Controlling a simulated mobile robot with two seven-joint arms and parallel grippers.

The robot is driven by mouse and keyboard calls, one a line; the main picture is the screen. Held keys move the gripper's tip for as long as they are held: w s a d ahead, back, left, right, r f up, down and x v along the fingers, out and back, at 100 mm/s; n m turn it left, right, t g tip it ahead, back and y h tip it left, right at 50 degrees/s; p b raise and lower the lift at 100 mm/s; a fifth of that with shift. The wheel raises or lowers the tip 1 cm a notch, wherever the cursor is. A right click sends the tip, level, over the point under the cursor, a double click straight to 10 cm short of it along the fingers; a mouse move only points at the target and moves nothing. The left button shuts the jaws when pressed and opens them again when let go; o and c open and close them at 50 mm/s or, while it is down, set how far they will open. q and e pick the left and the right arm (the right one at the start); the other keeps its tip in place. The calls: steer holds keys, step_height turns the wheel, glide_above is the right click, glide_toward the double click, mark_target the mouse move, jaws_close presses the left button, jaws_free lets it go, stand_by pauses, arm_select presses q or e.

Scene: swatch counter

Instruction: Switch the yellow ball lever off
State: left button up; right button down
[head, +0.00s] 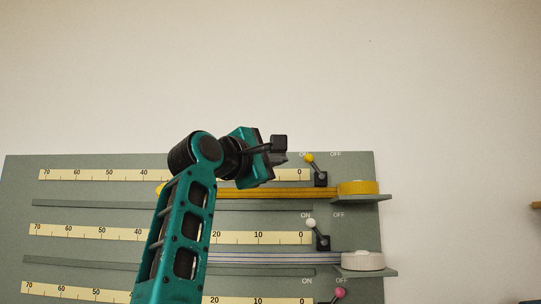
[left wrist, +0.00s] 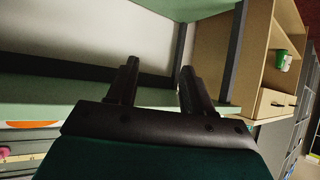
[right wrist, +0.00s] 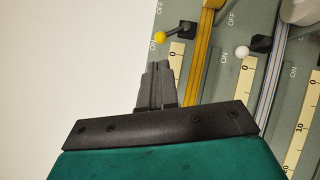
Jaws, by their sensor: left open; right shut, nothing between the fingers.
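The yellow ball lever (head: 309,158) is on the top row of the grey-green panel. Its stick leans up and left from a black base, with the ball at the ON side. In the right wrist view the yellow ball (right wrist: 160,38) lies just beyond my fingertips, by the ON label. My right gripper (head: 282,158) is shut and empty, just left of the ball, with a small gap apparent. Its closed fingers (right wrist: 156,68) show in the right wrist view. My left gripper (left wrist: 158,75) is open and empty, away from the panel, seen only in its wrist view.
Below are a white ball lever (head: 311,223) and a pink ball lever (head: 340,293). A yellow tape roll (head: 358,187) and a white roll (head: 362,260) sit on small ledges at right. My left gripper is near green shelving (left wrist: 40,88). The wall above the panel is bare.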

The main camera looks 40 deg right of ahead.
mark_target(307, 158)
arm_select(q)
steer(key=shift+s+a+r+p, duration=0.1)
steer(key=shift+s+a+p, duration=0.15)
steer(key=shift+p, duration=0.3)
arm_select(e)
steer(key=x, duration=1)
arm_select(q)
steer(key=shift+a, duration=0.2)
